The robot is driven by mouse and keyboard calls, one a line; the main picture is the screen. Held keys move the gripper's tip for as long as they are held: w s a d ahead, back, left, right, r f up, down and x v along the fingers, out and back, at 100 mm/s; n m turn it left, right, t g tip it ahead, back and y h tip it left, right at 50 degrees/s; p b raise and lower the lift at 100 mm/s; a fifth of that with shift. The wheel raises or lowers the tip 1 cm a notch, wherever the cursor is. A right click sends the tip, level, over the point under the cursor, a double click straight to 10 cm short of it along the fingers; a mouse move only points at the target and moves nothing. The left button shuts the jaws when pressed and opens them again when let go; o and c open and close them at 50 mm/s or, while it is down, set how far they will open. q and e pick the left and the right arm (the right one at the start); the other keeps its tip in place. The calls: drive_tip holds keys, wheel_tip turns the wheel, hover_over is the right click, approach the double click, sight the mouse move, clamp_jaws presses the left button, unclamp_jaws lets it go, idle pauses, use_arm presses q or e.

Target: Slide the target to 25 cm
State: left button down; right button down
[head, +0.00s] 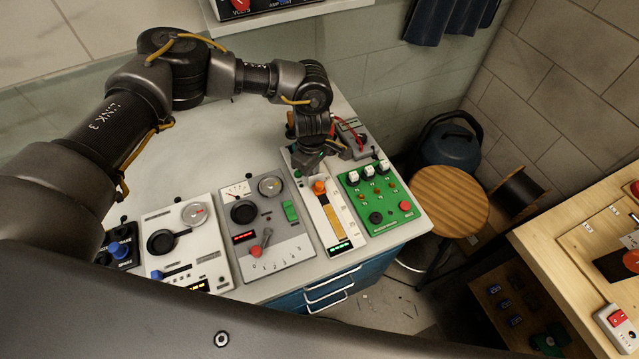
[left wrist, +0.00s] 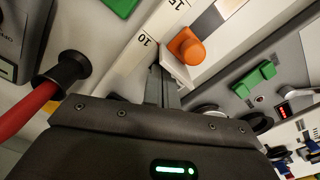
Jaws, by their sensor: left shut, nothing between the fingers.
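The slide panel (head: 308,210) stands on the bench between a grey panel and a green panel. It has a light scale strip beside its track and a green-lit readout (head: 340,246) at its near end, whose digits are too small to read. The target, a pale slider with an orange knob (head: 319,187), is toward the far end of the track. In the left wrist view the orange knob (left wrist: 186,46) is near the scale mark 10. My left gripper (head: 310,165) is shut and empty, just behind the knob. Its fingertips (left wrist: 163,72) reach the pale slider's edge; I cannot tell if they touch.
The green panel (head: 379,196) with white-capped switches stands close on the right. The grey panel (head: 270,230) with a red-knobbed lever is close on the left. A red cable and probe (head: 352,135) lie behind. The bench's back left is clear. A wooden stool (head: 450,200) is beyond the bench.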

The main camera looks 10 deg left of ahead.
sight(334, 221)
use_arm(q)
drive_tip(key=shift+s+d, duration=0.35)
drive_tip(key=shift+s, duration=0.1)
idle(0.6)
drive_tip(key=shift+s+d+p, duration=0.4)
drive_tip(key=shift+s+d, duration=0.25)
drive_tip(key=shift+s, duration=0.35)
drive_tip(key=shift+s+d+p, duration=0.35)
drive_tip(key=shift+s+d, duration=0.3)
drive_tip(key=shift+s, duration=0.35)
drive_tip(key=shift+s+d+p, duration=0.2)
drive_tip(key=shift+s+d, duration=0.65)
drive_tip(key=shift+s, duration=0.4)
drive_tip(key=shift+s+d+p, duration=0.2)
drive_tip(key=shift+s+d, duration=0.65)
drive_tip(key=shift+s, duration=0.4)
drive_tip(key=shift+s+d+p, duration=0.2)
drive_tip(key=shift+s+d, duration=0.65)
drive_tip(key=shift+s, duration=0.4)
drive_tip(key=shift+w, duration=0.1)
drive_tip(key=shift+w+a+f+b, duration=0.1)
drive_tip(key=shift+w+a+b, duration=0.25)
drive_tip(key=shift+b, duration=0.25)
drive_tip(key=shift+w, duration=0.1)
